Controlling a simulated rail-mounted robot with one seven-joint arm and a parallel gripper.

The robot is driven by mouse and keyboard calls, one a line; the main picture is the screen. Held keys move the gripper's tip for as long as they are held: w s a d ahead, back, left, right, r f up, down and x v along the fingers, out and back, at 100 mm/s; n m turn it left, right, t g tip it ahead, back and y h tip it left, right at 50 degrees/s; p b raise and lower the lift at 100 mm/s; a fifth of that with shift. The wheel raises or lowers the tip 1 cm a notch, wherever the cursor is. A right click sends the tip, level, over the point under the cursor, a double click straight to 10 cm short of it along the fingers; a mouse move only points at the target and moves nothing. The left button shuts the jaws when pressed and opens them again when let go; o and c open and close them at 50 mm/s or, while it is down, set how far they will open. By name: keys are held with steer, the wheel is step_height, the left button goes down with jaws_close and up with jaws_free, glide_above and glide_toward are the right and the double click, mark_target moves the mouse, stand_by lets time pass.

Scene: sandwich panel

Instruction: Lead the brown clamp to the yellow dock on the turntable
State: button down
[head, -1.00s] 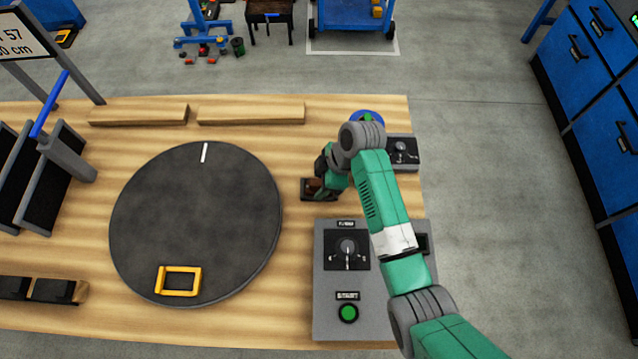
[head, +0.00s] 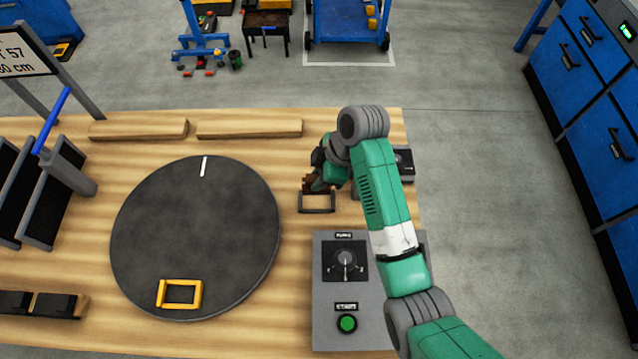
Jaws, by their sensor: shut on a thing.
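The brown clamp (head: 311,183) is in my gripper (head: 317,183), just above a small dark frame on the bench, right of the turntable. My gripper is shut on it; the fingers are small and partly hidden by my wrist. The turntable (head: 200,235) is a dark round disc with a white mark near its far edge. The yellow dock (head: 181,282) is an open square frame on the near part of the turntable.
A grey control box (head: 365,310) with a knob and green button (head: 347,323) stands right of the turntable. The dark frame (head: 317,209) lies under the clamp. Wooden bars (head: 248,128) line the far edge. Black racks (head: 45,190) stand at left.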

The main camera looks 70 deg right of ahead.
steer(key=shift+r+p, duration=2.65)
steer(key=shift+r, duration=0.5)
steer(key=shift+f, duration=0.15)
